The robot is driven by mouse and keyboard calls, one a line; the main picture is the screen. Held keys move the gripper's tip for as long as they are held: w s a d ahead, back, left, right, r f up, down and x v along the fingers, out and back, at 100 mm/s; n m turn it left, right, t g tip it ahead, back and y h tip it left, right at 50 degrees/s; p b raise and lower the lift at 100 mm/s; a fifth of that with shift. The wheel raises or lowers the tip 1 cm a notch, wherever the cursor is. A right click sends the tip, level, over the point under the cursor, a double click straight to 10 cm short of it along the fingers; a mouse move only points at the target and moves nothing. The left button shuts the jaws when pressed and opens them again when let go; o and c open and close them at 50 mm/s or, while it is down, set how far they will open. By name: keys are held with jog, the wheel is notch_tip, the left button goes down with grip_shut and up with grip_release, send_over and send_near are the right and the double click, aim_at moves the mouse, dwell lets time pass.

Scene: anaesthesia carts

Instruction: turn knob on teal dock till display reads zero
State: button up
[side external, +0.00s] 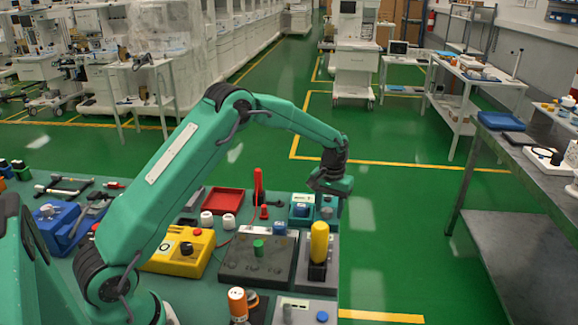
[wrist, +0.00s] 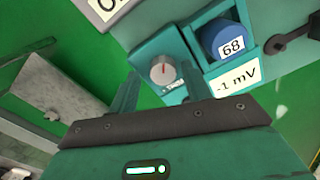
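The teal dock (wrist: 142,48) has a pale grey knob (wrist: 162,69) with a red pointer line. Beside the knob is a white display (wrist: 236,80) that reads -1 mV. A blue round part marked 68 (wrist: 224,40) sits in the dock's recess. My gripper (wrist: 160,80) is open, one finger on each side of the knob in the wrist view; I cannot tell whether either touches it. In the side view the dock (side external: 292,219) stands at the bench's far right edge, with my gripper (side external: 330,190) just above its right part.
A yellow cylinder (side external: 319,240) stands upright in front of the dock. A red upright tool (side external: 258,186) and a red tray (side external: 222,201) are to its left. A yellow box (side external: 180,252) and a dark grey panel (side external: 240,268) are nearer. Green floor lies right of the bench.

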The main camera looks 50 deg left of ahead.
aim_at(329, 210)
jog(key=shift+a, duration=0.1)
jog(key=shift+r, duration=3.85)
jog(key=shift+r, duration=0.15)
